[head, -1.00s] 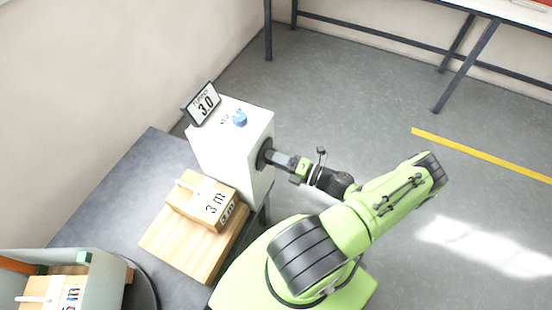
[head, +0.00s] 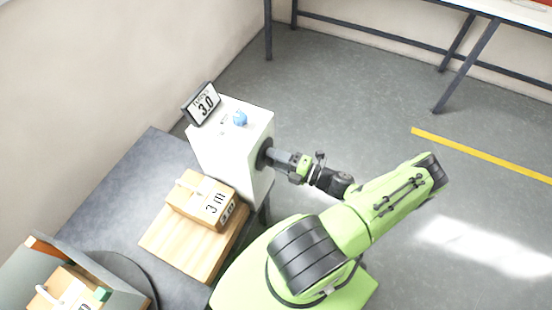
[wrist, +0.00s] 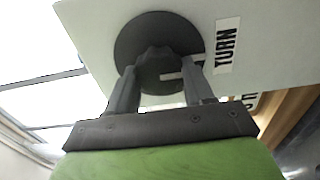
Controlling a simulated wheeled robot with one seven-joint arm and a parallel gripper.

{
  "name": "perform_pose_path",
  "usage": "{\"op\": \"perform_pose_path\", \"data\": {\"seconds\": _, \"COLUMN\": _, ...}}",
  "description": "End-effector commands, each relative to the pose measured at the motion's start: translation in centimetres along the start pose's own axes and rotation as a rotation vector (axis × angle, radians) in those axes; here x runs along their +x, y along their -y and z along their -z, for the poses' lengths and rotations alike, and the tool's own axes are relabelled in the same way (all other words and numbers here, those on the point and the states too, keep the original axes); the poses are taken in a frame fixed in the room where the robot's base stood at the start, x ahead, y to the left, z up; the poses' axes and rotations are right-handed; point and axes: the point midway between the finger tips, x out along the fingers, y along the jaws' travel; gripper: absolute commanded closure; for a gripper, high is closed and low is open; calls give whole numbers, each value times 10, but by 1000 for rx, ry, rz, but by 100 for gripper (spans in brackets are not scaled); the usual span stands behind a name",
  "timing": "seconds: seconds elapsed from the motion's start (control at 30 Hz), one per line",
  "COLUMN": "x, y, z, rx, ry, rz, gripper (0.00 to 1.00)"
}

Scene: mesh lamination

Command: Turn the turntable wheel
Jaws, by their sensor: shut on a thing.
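The turntable wheel (wrist: 186,32) is a dark round disc with a raised knob in its middle, on the side of a white box (head: 232,145). A label beside it reads TURN. In the head view the wheel (head: 264,155) is seen edge-on at the box's right side. My gripper (wrist: 157,75) is shut on the wheel's knob, one finger on each side. It also shows in the head view (head: 275,158), reaching from the right. The round turntable (head: 140,275) lies at the lower left and carries a grey-walled holder with a wooden block (head: 68,285).
A display reading 3.0 (head: 203,103) and a blue knob (head: 240,118) are on top of the box. A wooden block marked 3 m (head: 205,197) sits on a wooden board (head: 185,245) in front. The grey table (head: 110,200) is clear behind them.

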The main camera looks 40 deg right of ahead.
Motion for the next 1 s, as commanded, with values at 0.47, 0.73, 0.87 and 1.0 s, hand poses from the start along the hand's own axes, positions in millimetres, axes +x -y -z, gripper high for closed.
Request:
{"op": "perform_pose_path", "data": {"seconds": 0.47, "x": 0, "y": 0, "z": 0, "rx": -1, "ry": 0, "rz": -1, "gripper": 23}}
{"op": "perform_pose_path", "data": {"seconds": 0.73, "x": -19, "y": 0, "z": -1, "rx": -3, "ry": 4, "rz": 3, "gripper": 23}}
{"op": "perform_pose_path", "data": {"seconds": 0.87, "x": -54, "y": 0, "z": -1, "rx": -4, "ry": 6, "rz": 3, "gripper": 23}}
{"op": "perform_pose_path", "data": {"seconds": 1.0, "x": -95, "y": 1, "z": -1, "rx": -4, "ry": 7, "rz": 3, "gripper": 23}}
